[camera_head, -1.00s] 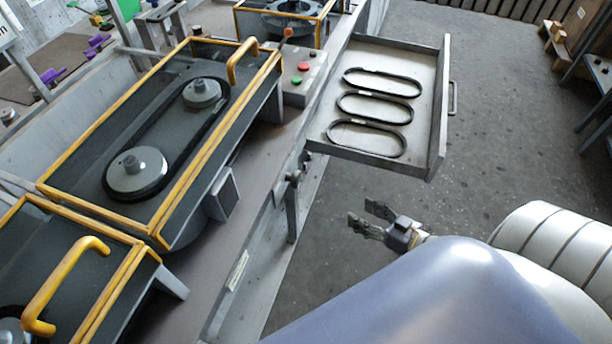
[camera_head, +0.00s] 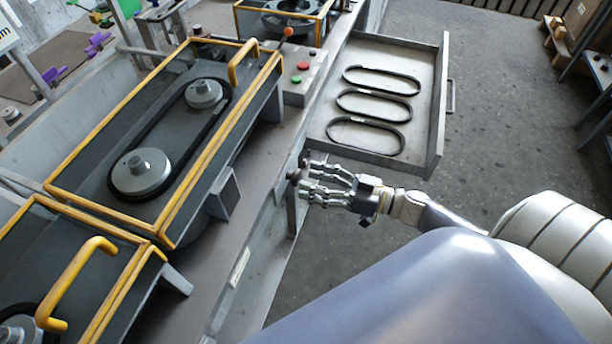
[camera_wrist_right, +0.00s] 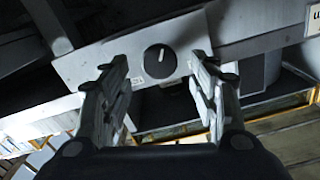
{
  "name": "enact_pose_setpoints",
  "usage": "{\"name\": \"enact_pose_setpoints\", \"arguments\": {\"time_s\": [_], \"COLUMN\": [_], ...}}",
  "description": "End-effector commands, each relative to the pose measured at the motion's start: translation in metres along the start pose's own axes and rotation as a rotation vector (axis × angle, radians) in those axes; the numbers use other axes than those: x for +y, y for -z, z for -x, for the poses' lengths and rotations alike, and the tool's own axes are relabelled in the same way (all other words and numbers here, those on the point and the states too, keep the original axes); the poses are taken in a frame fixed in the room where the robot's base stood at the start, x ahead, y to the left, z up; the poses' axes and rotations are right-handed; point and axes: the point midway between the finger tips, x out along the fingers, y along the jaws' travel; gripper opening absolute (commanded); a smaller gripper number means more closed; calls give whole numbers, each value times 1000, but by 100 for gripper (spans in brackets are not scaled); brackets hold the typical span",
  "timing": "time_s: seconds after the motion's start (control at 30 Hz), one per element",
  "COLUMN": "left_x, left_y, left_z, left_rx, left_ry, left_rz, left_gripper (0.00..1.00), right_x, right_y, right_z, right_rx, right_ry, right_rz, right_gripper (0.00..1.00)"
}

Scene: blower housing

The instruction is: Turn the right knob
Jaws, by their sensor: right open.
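The black round knob (camera_wrist_right: 159,61) with a white pointer line is on a light grey panel (camera_wrist_right: 90,65) in the right wrist view. It shows between my right gripper's fingers (camera_wrist_right: 157,66), which stand apart on either side; I cannot tell how far off it is. In the head view my right gripper (camera_head: 307,175) is open at the bench's front edge, beside a dark fitting (camera_head: 294,176) on a grey post. The knob's face cannot be made out there. My left gripper is not in view.
An open drawer (camera_head: 438,105) holding several black belts (camera_head: 374,104) juts out beyond my right gripper. A yellow-framed pulley housing (camera_head: 165,222) stands on the bench. A control box (camera_head: 299,84) with red and green buttons is behind it.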

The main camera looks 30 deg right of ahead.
Motion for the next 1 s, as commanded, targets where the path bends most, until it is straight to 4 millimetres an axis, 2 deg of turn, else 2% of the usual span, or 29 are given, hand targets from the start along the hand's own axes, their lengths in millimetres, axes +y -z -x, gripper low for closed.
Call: {"name": "enact_pose_setpoints", "arguments": {"time_s": [0.2,0.53,0.57,0.7,0.77,1.0], "left_x": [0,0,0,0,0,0], "left_y": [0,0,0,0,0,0], "left_z": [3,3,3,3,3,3], "left_rx": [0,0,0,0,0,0], "left_ry": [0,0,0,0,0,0], "left_rz": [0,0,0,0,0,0], "left_gripper": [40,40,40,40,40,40], "right_x": [0,0,0,0,0,0], "right_y": [0,-1,-1,0,0,0], "right_z": [-21,-24,-24,-24,-24,-24], "right_rx": [1,-1,-1,-1,-1,-1], "right_ry": [-1,-1,-1,-1,-1,-1], "right_rz": [1,0,0,0,0,7], "right_gripper": [55,55,53,21,11,11]}}
